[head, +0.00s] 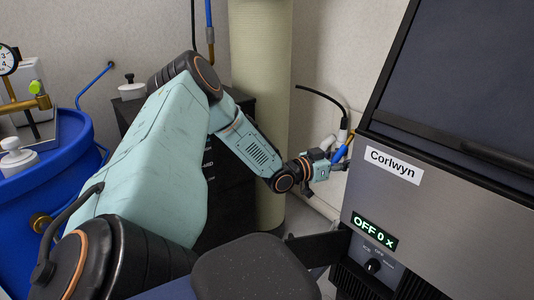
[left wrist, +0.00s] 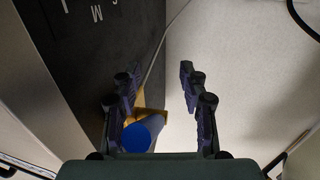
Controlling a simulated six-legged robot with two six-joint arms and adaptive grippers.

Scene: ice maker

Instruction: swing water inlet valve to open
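The water inlet valve shows a blue handle (head: 340,154) and a brass part (head: 350,138), close to the left side of the ice maker (head: 420,215). In the left wrist view a round blue end of the handle (left wrist: 137,138) and brass behind it lie low, by the left finger. My left gripper (head: 338,165) is beside the handle in the head view. Its fingers (left wrist: 161,95) are apart, with a clear gap between them. The fingertips are partly hidden in the head view, and I cannot tell whether a finger touches the handle. My right gripper is not in view.
The ice maker's display reads "OFF 0 x" above a black knob (head: 373,265). A thick pale column (head: 261,50) stands behind my left arm. A blue barrel (head: 50,200) is at the left. A black hose (head: 322,94) curves down above the valve.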

